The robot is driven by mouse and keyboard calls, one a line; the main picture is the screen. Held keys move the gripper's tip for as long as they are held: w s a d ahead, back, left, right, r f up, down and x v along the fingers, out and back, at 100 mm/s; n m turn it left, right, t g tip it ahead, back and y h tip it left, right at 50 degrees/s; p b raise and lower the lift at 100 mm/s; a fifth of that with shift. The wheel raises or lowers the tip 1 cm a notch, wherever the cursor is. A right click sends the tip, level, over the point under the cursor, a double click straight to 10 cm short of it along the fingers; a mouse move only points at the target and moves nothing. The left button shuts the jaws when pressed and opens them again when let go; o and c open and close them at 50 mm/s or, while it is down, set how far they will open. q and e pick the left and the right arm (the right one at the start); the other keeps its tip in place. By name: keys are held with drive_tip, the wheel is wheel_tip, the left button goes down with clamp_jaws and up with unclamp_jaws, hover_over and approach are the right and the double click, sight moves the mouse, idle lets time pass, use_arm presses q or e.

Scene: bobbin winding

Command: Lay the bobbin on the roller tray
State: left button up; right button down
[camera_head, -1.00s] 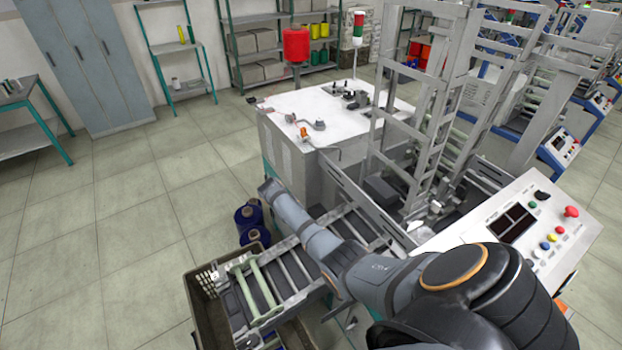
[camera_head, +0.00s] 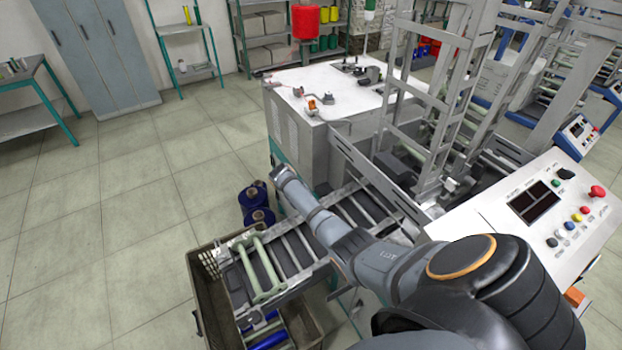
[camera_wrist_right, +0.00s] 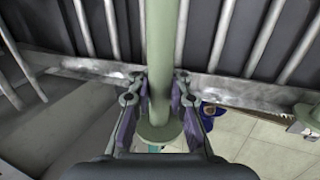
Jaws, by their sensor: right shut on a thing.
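The bobbin (camera_wrist_right: 160,45) is a pale green tube with a round flange (camera_wrist_right: 160,131) near its lower end in the right wrist view. My right gripper (camera_wrist_right: 157,86) is shut on it, one finger on each side of the tube just above the flange. The tube's far end runs out of the top of the picture. The roller tray's metal bars (camera_wrist_right: 225,35) show on both sides behind the tube; I cannot tell whether the tube touches them. In the head view the roller tray (camera_head: 300,262) lies under my right arm, and that gripper is hidden. My left gripper is not in view.
Pale green tubes (camera_head: 262,268) lie at the tray's near left end. A crate (camera_head: 207,310) below holds blue spools (camera_head: 266,338). More blue spools (camera_head: 255,205) stand on the floor. The machine frame and control panel (camera_head: 540,215) stand to the right. The left floor is clear.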

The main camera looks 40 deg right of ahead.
idle(0.4)
drive_tip(key=shift+f, duration=0.2)
drive_tip(key=shift+d+f+b, duration=0.2)
drive_tip(key=shift+f+b, duration=0.65)
drive_tip(key=shift+f, duration=0.15)
drive_tip(key=shift+d+f+b, duration=0.15)
drive_tip(key=shift+f+b, duration=0.65)
drive_tip(key=shift+f, duration=0.2)
unclamp_jaws()
idle(0.6)
